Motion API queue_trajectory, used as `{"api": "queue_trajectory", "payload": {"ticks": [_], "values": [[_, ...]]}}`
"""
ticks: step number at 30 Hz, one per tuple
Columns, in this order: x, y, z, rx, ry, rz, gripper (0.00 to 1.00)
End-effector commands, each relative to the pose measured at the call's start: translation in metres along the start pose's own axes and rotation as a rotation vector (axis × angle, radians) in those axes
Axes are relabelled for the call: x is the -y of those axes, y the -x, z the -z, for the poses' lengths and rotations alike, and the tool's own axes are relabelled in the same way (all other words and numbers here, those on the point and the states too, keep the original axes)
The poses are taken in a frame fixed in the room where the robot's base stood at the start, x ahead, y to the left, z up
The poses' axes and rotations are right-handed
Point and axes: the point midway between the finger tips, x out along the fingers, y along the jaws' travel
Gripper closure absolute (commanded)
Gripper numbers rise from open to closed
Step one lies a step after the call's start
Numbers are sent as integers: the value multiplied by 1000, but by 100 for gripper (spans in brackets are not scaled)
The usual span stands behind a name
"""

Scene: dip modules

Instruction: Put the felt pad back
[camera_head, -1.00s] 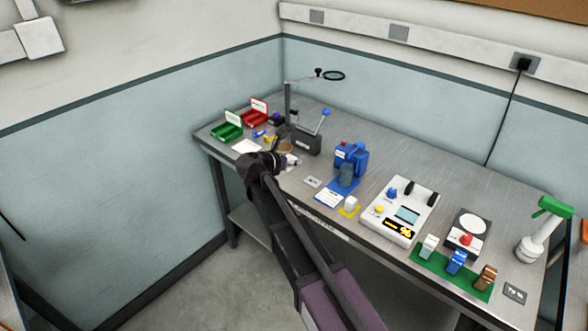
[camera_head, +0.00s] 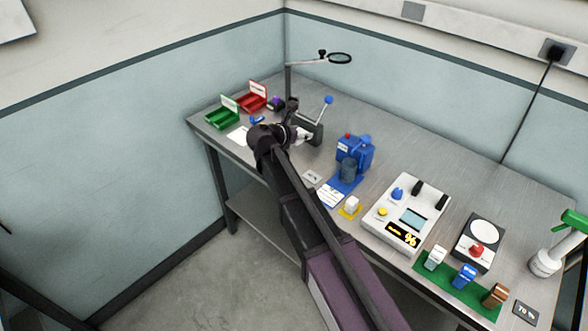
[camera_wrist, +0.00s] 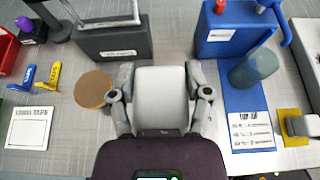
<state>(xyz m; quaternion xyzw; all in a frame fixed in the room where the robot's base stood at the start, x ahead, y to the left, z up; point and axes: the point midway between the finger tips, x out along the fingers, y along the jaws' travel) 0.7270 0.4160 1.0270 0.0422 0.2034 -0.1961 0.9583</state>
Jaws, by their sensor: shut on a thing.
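My gripper (camera_wrist: 160,95) is shut on a pale grey, rounded block-like pad, which I take to be the felt pad (camera_wrist: 161,96). The pad fills the space between the two fingers in the wrist view. In the head view my gripper (camera_head: 303,135) is over the left half of the bench, in front of the dark block with the blue-knobbed lever. A round tan disc (camera_wrist: 93,89) lies just left of the fingers. The pad's underside is hidden, so I cannot tell whether it touches the bench.
A dark block (camera_wrist: 115,42) stands ahead. A blue machine (camera_wrist: 236,30) and blue mat (camera_wrist: 247,101) with a grey-green cylinder (camera_wrist: 254,67) are to the right. A white block (camera_wrist: 303,125) sits on a yellow mat. A white card (camera_wrist: 28,128) and small blue and yellow pieces lie left.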

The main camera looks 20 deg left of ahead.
Motion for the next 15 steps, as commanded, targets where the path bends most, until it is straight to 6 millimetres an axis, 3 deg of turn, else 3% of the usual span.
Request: {"api": "queue_trajectory", "payload": {"ticks": [9, 15], "values": [[-3, 6, 4, 0, 3, -7, 62], [14, 16, 21, -1, 4, -8, 62]]}}
